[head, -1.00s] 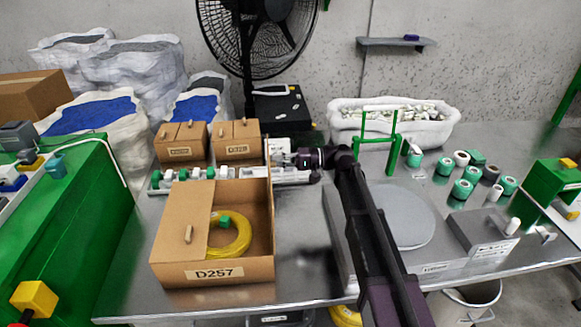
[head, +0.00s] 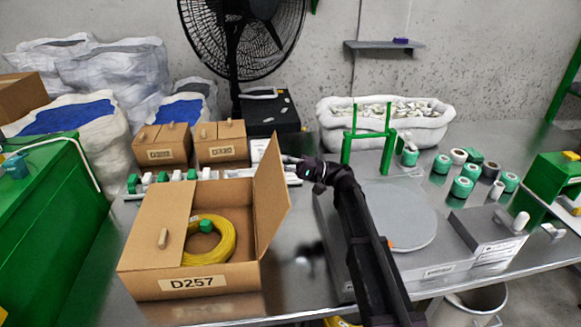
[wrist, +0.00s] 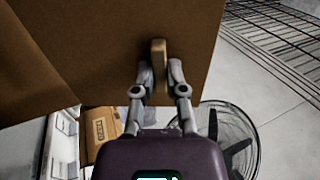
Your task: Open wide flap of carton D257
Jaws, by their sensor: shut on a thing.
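Carton D257 (head: 225,277) stands on the metal table in the head view. Its left flap (head: 150,215), with a small tan handle (head: 163,238), lies flat over the left part of the carton. Its right flap (head: 270,195) stands raised, leaning outward to the right. A yellow cable coil (head: 226,240) with a green clip (head: 206,226) shows inside. In the wrist view my gripper (wrist: 160,82) is shut on the tan handle (wrist: 158,58) of the raised flap (wrist: 110,50), one finger on each side. In the head view the flap hides my fingertips.
Two smaller closed cartons (head: 160,146) (head: 220,142) stand behind, near a row of white and green spools. A green post frame (head: 370,135) and round grey plate (head: 395,215) are to the right. A fan (head: 240,35) stands at the back.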

